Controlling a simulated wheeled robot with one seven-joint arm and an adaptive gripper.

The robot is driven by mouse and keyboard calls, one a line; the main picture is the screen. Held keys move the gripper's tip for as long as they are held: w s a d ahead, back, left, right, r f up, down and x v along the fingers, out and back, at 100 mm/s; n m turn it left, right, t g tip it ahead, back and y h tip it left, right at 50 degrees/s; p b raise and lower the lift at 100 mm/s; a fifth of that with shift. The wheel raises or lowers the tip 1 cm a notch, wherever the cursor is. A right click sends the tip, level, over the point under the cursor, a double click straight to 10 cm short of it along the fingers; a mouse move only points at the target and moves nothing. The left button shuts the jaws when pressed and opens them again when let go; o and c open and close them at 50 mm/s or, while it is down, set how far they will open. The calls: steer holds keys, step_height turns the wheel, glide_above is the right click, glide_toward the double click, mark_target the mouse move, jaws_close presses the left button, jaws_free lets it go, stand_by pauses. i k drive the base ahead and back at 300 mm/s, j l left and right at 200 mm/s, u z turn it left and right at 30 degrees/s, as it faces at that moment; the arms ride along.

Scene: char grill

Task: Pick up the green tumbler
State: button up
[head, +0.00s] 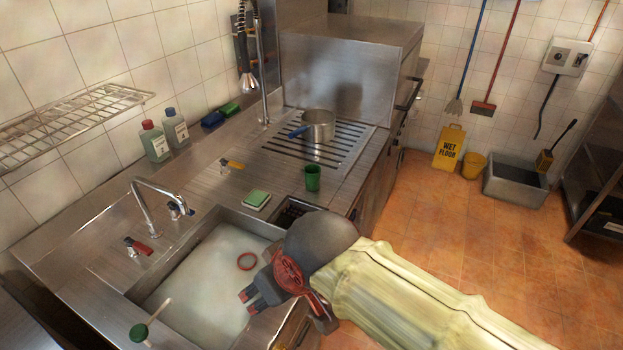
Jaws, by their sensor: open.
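The green tumbler (313,178) stands upright on the steel counter, right of the sink and in front of the slatted drainboard. My gripper (250,299) is open and empty over the front right part of the sink. It is to the left of and nearer than the tumbler, well apart from it. My arm comes in from the lower right, and its wrist sits just in front of the tumbler in the picture without covering it.
A saucepan (319,125) with a blue handle stands on the drainboard behind the tumbler. A green sponge (256,200) lies left of the tumbler. The sink (200,290) holds cloudy water and a red ring (247,262). A faucet (146,205) rises at its left. Two bottles (155,141) stand by the wall.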

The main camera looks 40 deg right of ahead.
mark_target(313, 171)
steer(key=i+l+z, duration=0.2)
steer(key=l, duration=0.2)
steer(key=i+l+z, duration=0.2)
steer(key=l, duration=0.15)
steer(key=l+z, duration=0.15)
steer(key=l, duration=0.2)
steer(key=i+l+z, duration=0.2)
steer(key=i+l, duration=0.05)
steer(key=l, duration=0.05)
